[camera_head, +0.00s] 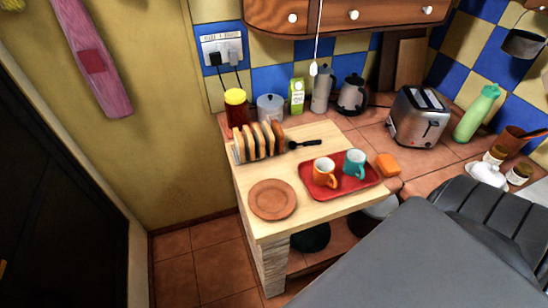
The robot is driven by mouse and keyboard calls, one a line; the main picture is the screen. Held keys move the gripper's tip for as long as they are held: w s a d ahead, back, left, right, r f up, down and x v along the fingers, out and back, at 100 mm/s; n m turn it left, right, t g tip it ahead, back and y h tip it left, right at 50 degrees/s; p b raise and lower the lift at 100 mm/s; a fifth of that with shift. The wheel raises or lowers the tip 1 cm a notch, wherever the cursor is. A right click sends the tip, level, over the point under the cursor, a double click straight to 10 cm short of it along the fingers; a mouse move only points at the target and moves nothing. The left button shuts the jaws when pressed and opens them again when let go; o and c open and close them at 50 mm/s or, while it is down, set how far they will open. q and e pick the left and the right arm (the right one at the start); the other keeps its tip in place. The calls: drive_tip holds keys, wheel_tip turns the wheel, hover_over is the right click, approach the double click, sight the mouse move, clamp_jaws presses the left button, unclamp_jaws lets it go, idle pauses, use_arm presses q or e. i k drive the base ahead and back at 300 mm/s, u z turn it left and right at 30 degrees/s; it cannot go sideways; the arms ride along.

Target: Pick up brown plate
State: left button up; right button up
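A round brown plate (273,200) lies flat and empty on the front left corner of the light wooden counter top (252,228). Its whole rim is visible, and nothing covers it. No gripper shows in the head view, so I cannot see where either one is relative to the plate. A large dark grey part of my own body fills the lower right of the view.
Right of the plate is a red tray (318,194) with an orange mug (324,171) and a teal mug (354,163). Behind it stands a toast rack (258,142) with bread. A black-handled utensil (305,144) lies nearby. The floor (215,270) left of the counter is clear.

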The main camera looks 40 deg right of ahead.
sight(272, 200)
drive_tip(key=z, duration=1.05)
